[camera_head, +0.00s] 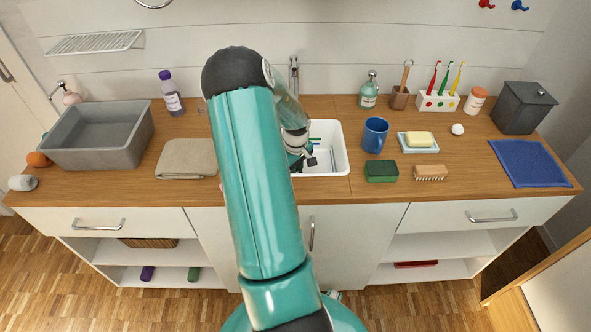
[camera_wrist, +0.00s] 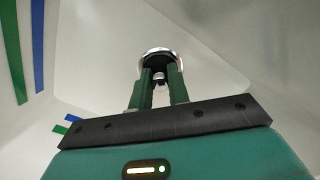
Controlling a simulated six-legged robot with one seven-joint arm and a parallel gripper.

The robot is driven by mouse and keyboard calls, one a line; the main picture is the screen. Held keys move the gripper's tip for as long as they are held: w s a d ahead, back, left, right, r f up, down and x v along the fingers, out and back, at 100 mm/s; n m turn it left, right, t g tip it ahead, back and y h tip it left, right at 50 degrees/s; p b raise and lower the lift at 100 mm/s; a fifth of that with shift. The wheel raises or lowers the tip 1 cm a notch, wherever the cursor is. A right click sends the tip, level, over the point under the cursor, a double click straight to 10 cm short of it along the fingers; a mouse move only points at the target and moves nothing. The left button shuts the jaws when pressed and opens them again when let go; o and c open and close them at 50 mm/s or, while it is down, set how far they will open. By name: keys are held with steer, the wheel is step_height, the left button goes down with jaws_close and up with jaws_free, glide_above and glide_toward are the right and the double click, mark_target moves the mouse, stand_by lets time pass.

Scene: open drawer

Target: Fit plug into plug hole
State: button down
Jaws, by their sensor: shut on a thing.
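The white sink basin (camera_head: 335,160) is set into the wooden counter, and my gripper (camera_head: 308,164) is down inside it, partly hidden by my arm. In the wrist view my gripper (camera_wrist: 159,84) has its two dark green fingers closed around a small metal knob, the top of the plug (camera_wrist: 158,76). A shiny round metal rim (camera_wrist: 160,52) shows around and beyond the fingertips, close to the white sink floor. I cannot tell whether this rim belongs to the plug or to the plug hole. The plug's seating is hidden by the fingers.
Blue (camera_wrist: 38,45) and green (camera_wrist: 11,50) strips lie in the sink at the left of the wrist view. The tap (camera_head: 294,74) stands behind the basin. A blue mug (camera_head: 375,135) and green sponge (camera_head: 381,171) stand to its right, a folded cloth (camera_head: 187,158) to its left.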

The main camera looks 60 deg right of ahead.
steer(key=c, duration=1.3)
jaws_free()
steer(key=shift+f, duration=0.1)
steer(key=shift+c, duration=0.2)
step_height(320, 180, up, 12)
steer(key=shift+r, duration=0.2)
